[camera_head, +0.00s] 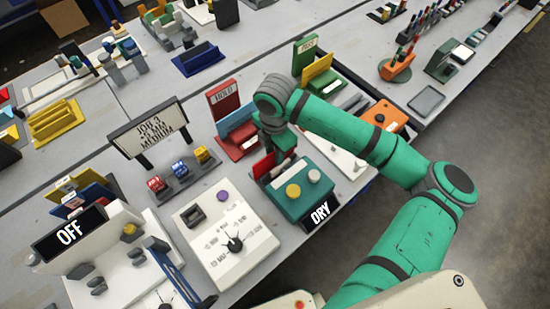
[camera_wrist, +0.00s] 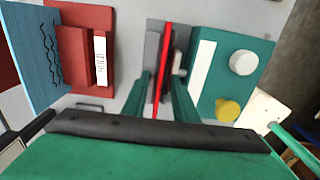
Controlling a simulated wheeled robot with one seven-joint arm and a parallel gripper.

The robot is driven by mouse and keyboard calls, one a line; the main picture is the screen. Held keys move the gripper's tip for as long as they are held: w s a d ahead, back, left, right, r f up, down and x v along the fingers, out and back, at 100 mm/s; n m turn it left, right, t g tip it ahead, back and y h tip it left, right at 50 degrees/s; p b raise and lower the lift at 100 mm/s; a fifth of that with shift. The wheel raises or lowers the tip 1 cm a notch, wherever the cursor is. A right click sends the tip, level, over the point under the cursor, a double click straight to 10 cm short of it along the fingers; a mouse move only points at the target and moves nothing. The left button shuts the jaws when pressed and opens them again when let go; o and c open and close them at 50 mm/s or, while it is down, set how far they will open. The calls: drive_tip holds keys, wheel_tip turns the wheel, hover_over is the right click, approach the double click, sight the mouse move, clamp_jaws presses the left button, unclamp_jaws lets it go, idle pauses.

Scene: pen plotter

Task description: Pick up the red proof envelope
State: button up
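The red proof envelope (camera_wrist: 163,68) stands upright as a thin red sheet beside the teal box in the wrist view. In the head view, its red face (camera_head: 263,166) shows just left of the teal box with the DRY sign. My gripper (camera_wrist: 164,88) is over it, with one finger on each side of the envelope. Narrow gaps seem to show between the fingers and the envelope, so my gripper looks open around it. The lower part of the envelope is hidden by my gripper body in the wrist view.
The teal box (camera_head: 300,192) with yellow and white knobs stands close on the right. A red holder (camera_head: 237,141) marked HOLD, with a blue board, is on the other side. A white dial panel (camera_head: 225,235) and a sign board (camera_head: 149,128) stand nearby on the crowded table.

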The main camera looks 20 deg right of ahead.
drive_tip(key=shift+w+f, duration=0.1)
clamp_jaws()
